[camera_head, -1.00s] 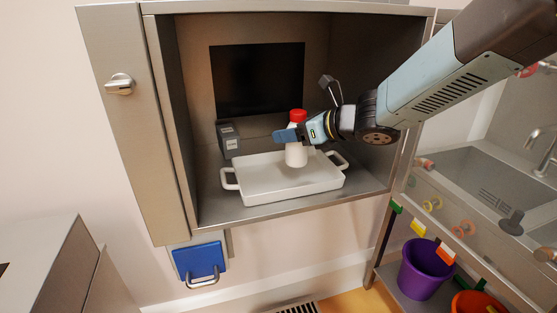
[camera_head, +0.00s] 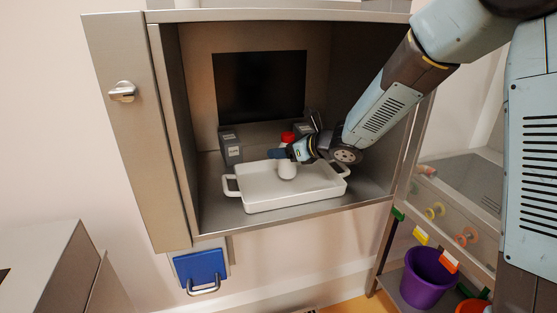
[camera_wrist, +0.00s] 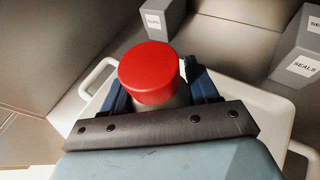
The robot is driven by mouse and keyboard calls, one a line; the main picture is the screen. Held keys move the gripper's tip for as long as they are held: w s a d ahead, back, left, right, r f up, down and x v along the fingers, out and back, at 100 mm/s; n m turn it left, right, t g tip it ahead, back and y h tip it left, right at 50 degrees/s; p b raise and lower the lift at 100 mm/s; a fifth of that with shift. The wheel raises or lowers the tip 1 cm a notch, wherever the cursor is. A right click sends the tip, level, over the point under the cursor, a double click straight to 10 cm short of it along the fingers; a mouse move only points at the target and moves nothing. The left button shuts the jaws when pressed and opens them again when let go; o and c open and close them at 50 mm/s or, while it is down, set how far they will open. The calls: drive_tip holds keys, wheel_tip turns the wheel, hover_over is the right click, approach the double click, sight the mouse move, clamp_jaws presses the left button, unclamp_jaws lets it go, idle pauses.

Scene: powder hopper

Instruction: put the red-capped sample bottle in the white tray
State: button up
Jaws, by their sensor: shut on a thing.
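The sample bottle (camera_head: 287,170) is white with a red cap and stands upright at the white tray, over its back part. Its red cap (camera_wrist: 149,72) fills the middle of the wrist view. My gripper (camera_head: 286,153) is shut on the bottle just below the cap, with blue fingers on both sides. The white tray (camera_head: 262,203) lies on the floor of the open steel cabinet, a handle at each end. I cannot tell whether the bottle's base touches the tray, and its lower part is hidden in the wrist view.
Grey labelled boxes stand behind the tray, one at the back left (camera_head: 231,147) and one marked SEALS (camera_wrist: 298,55) at the right of the wrist view. A purple bucket (camera_head: 428,279) is below right, outside.

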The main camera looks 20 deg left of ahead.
drive_tip(key=shift+w+a+f, duration=0.15)
drive_tip(key=shift+w+f, duration=0.05)
drive_tip(key=shift+f, duration=1.6)
drive_tip(key=o, duration=1.2)
drive_tip(key=shift+f, duration=0.1)
drive_tip(key=v, duration=1.2)
